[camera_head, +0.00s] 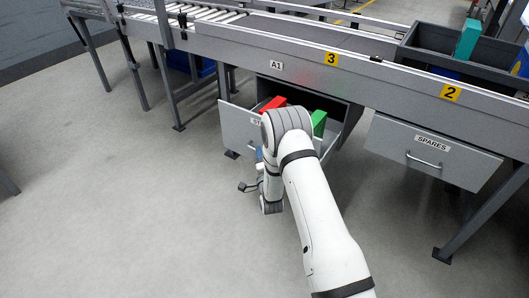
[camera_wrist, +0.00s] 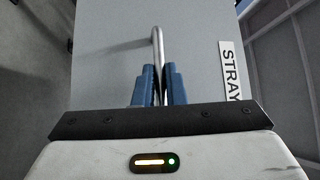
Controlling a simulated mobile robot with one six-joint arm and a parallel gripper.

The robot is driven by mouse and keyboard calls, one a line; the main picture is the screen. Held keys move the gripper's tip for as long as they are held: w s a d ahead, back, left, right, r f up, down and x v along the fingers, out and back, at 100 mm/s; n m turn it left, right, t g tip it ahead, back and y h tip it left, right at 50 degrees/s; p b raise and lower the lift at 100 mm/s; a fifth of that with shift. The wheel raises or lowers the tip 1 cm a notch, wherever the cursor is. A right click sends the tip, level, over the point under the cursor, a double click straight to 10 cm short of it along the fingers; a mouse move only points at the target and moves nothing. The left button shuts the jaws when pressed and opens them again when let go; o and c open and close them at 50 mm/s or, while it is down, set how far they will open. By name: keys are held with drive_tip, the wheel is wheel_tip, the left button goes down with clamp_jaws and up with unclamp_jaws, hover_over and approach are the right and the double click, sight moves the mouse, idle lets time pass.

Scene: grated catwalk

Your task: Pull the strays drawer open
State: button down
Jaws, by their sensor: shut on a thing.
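The strays drawer (camera_head: 233,130) is a grey drawer under the conveyor bench, and it stands pulled out, with its inside showing. A red box (camera_head: 274,104) and a green box (camera_head: 319,122) are in it. Its label is mostly hidden by my arm in the head view; the wrist view shows "STRAY" on the label (camera_wrist: 230,70). My gripper (camera_wrist: 158,80) is shut on the drawer's metal bar handle (camera_wrist: 157,42), with a blue finger on either side.
A closed drawer labelled SPARES (camera_head: 430,150) is to the right, with its own handle. Bench legs (camera_head: 480,215) stand on the right and left. A grey bin (camera_head: 470,70) sits on top at the right. The floor (camera_head: 120,210) in front is clear.

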drive_tip(key=shift+s+a+f, duration=0.1)
drive_tip(key=shift+s+a, duration=0.3)
drive_tip(key=shift+s, duration=0.35)
drive_tip(key=c, duration=1.5)
unclamp_jaws()
drive_tip(key=shift+p+v, duration=0.8)
drive_tip(key=shift+v, duration=3.05)
